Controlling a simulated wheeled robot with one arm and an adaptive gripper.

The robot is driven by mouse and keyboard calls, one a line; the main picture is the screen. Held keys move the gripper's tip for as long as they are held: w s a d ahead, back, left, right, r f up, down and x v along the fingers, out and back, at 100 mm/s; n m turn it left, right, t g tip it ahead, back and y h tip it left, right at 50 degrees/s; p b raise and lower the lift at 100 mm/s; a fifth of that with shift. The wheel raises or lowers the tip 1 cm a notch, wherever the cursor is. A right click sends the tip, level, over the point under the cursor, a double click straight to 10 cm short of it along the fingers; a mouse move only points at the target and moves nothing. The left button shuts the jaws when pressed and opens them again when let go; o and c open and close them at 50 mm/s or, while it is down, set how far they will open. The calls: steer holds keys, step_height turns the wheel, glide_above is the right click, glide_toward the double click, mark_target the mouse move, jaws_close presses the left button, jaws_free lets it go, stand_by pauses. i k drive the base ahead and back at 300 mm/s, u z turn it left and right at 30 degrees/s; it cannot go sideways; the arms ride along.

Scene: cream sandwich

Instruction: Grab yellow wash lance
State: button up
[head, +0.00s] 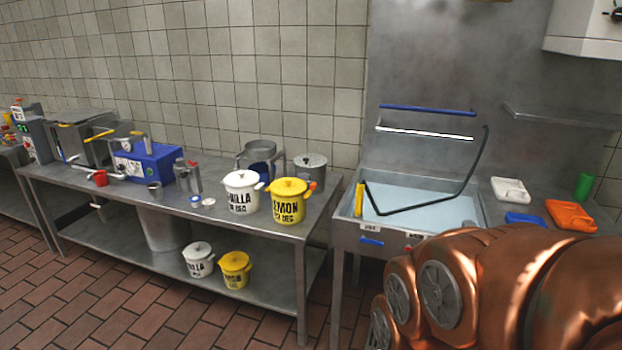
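The yellow wash lance (359,199) stands nearly upright at the left side of the sink basin (415,205). A dark hose (440,198) runs from near its top, down across the basin, then up to the right towards the wall. My copper-coloured arm fills the lower right of the head view and covers the front right of the sink unit. My gripper's fingers are not in view, so whether they are open or shut does not show.
Left of the sink, a steel table (268,223) holds a white vanilla pot (241,203), a yellow lemon pot (286,212) and a blue machine (148,162). An orange tray (570,215) and a green cup (584,186) sit right of the basin. Brown floor (110,315) in front is clear.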

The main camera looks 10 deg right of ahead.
mark_target(360, 196)
steer(key=z, duration=0.05)
steer(key=k, duration=0.65)
steer(key=z, duration=0.45)
steer(key=i, duration=1.15)
steer(key=u, duration=0.8)
steer(key=i, duration=0.4)
steer(key=u, duration=0.45)
